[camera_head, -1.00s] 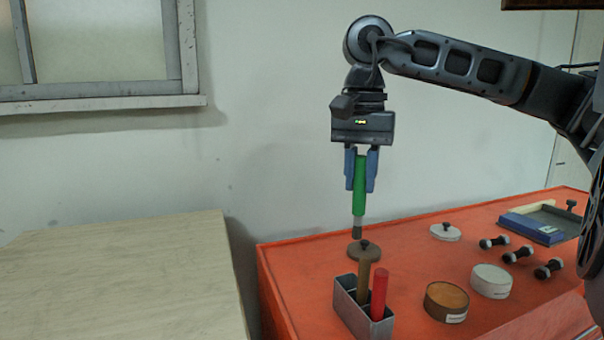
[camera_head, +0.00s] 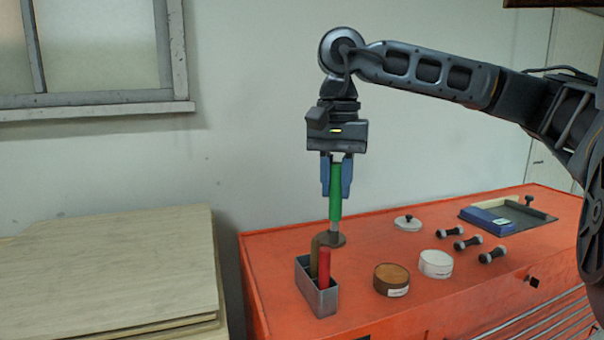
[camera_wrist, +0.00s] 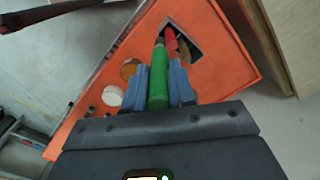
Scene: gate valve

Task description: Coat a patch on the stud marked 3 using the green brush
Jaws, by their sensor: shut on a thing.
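The green brush (camera_head: 336,204) is held upright in my gripper (camera_head: 336,185), whose blue fingers are shut on its handle. Its dark tip points down, above or behind the grey holder (camera_head: 322,300) on the orange bench. The brush also shows in the wrist view (camera_wrist: 159,75), between the fingers of my gripper (camera_wrist: 159,78). The holder contains a red handle (camera_head: 324,265) and a brown one (camera_head: 314,258). I cannot make out a stud marked 3 in either current view.
The orange bench top (camera_head: 365,248) carries a brown tin (camera_head: 391,280), a white tin (camera_head: 436,264), several dark pieces with pale ends (camera_head: 466,243), a pale lid (camera_head: 407,223) and a tray (camera_head: 530,216). Wooden boards (camera_head: 110,270) stand at left.

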